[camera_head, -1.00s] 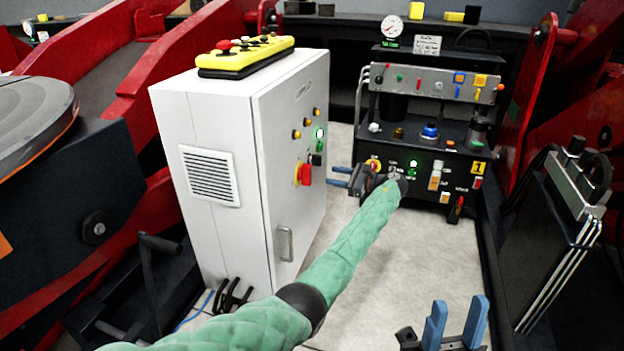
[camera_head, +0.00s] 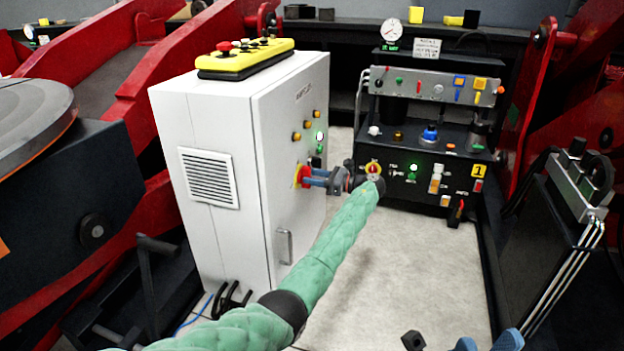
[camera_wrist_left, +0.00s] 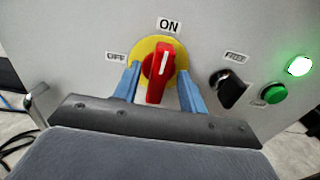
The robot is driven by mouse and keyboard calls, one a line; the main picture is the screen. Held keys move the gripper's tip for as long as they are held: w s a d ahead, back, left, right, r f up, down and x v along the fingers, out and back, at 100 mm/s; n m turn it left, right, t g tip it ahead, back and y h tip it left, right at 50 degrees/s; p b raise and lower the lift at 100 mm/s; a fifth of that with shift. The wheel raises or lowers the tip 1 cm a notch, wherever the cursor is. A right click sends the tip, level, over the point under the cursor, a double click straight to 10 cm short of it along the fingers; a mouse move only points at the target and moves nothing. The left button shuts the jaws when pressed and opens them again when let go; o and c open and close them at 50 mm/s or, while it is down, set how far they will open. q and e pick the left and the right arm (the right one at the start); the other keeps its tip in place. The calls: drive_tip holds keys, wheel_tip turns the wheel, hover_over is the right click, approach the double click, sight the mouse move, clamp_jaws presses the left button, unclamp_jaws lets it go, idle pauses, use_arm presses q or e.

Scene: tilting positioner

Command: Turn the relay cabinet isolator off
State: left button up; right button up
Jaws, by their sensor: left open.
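The relay cabinet (camera_head: 285,160) is a white box with a grey door. Its isolator is a red handle on a yellow disc (camera_head: 297,176) on the door. In the left wrist view the red handle (camera_wrist_left: 160,75) stands upright, its white mark at the ON label (camera_wrist_left: 169,24); the OFF label (camera_wrist_left: 116,57) is to its left. My left gripper (camera_head: 310,178) is open at the isolator. Its blue fingers (camera_wrist_left: 160,85) stand on either side of the red handle with gaps. My right gripper (camera_head: 488,343) shows only blue finger parts at the bottom edge.
A black key switch marked FREE (camera_wrist_left: 228,88), a green button (camera_wrist_left: 273,93) and a lit green lamp (camera_wrist_left: 299,66) sit right of the isolator. A yellow pendant (camera_head: 245,57) lies on the cabinet. A black control console (camera_head: 420,150) stands behind; the floor between is clear.

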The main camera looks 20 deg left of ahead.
use_arm(q)
drive_tip(key=shift+a, duration=0.4)
clamp_jaws()
